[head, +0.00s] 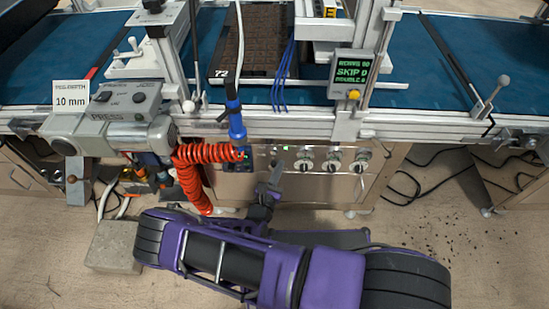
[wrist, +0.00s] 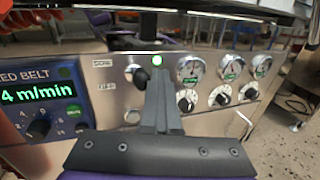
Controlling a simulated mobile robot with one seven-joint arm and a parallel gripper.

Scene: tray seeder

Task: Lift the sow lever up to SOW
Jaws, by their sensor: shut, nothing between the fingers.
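The sow lever shows in the wrist view as a black ball knob (wrist: 140,79) on the metal control panel (wrist: 112,101), partly hidden by my fingers. Two small labels (wrist: 103,63) sit left of it, one above the other, too blurred to read surely. My gripper (wrist: 159,75) is shut and empty, its fingertips just right of the knob; I cannot tell whether they touch it. In the head view my gripper (head: 276,169) is at the front panel (head: 330,187) below the blue belt, and I cannot make out the lever there.
Gauges (wrist: 190,69) and black knobs (wrist: 221,97) lie right of my fingers. A green-lit lamp (wrist: 157,60) is just above the fingertips. A belt-speed display (wrist: 38,95) is at left. An orange coiled hose (head: 192,170) hangs left of my gripper in the head view.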

